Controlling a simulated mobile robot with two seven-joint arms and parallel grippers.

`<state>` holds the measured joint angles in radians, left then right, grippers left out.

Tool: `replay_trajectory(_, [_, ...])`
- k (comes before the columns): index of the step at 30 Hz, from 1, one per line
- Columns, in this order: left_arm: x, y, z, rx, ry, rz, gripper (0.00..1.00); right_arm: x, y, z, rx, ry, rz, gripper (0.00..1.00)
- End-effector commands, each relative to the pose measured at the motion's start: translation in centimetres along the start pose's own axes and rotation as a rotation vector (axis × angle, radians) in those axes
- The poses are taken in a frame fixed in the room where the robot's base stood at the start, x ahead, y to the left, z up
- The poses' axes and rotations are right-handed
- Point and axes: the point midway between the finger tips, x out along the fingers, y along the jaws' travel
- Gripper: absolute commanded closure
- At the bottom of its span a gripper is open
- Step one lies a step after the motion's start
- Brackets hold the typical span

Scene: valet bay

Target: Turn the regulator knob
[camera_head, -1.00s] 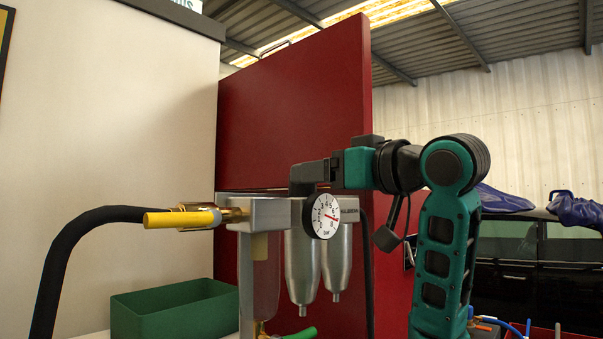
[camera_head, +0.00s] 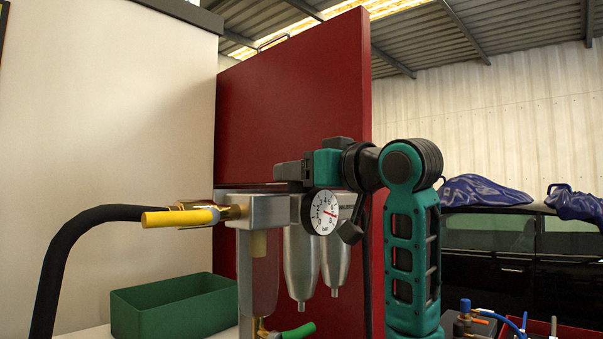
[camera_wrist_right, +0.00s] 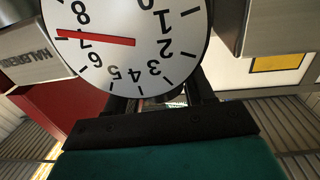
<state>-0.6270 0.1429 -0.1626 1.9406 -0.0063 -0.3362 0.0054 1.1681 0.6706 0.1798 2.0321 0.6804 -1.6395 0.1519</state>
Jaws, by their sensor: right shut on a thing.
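The regulator unit (camera_head: 264,210) is a silver metal body with hanging cups (camera_head: 301,265) and a round white gauge (camera_head: 325,211) on its front. My right gripper (camera_head: 289,172) is at the top of the unit, just above and behind the gauge, and is shut on the regulator knob. The knob itself is hidden by the gripper. In the right wrist view the gauge (camera_wrist_right: 130,50) lies in front of my fingers (camera_wrist_right: 160,103), its red needle near 7. My left gripper is not in view.
A yellow fitting (camera_head: 180,217) with a black hose (camera_head: 75,235) joins the unit's left side. A green bin (camera_head: 175,308) stands at lower left. A red panel (camera_head: 290,100) rises close behind. A dark car (camera_head: 500,255) is at right.

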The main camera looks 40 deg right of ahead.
Motion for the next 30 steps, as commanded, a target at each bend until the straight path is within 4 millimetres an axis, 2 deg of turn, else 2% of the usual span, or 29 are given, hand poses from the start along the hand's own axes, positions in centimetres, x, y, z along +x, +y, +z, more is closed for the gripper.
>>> replay_trajectory(1, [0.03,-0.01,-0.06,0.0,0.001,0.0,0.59,-0.02,0.0,-0.01,0.0,0.0,0.0,0.61])
replay_trajectory(6, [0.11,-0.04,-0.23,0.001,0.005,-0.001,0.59,-0.02,0.0,-0.01,0.0,0.0,0.0,0.77])
replay_trajectory(17, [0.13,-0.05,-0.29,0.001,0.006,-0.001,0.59,-0.01,0.1,0.0,0.002,0.0,-0.067,0.77])
replay_trajectory(30, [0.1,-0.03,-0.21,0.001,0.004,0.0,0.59,-0.02,0.15,-0.02,0.004,0.0,-0.381,0.77])
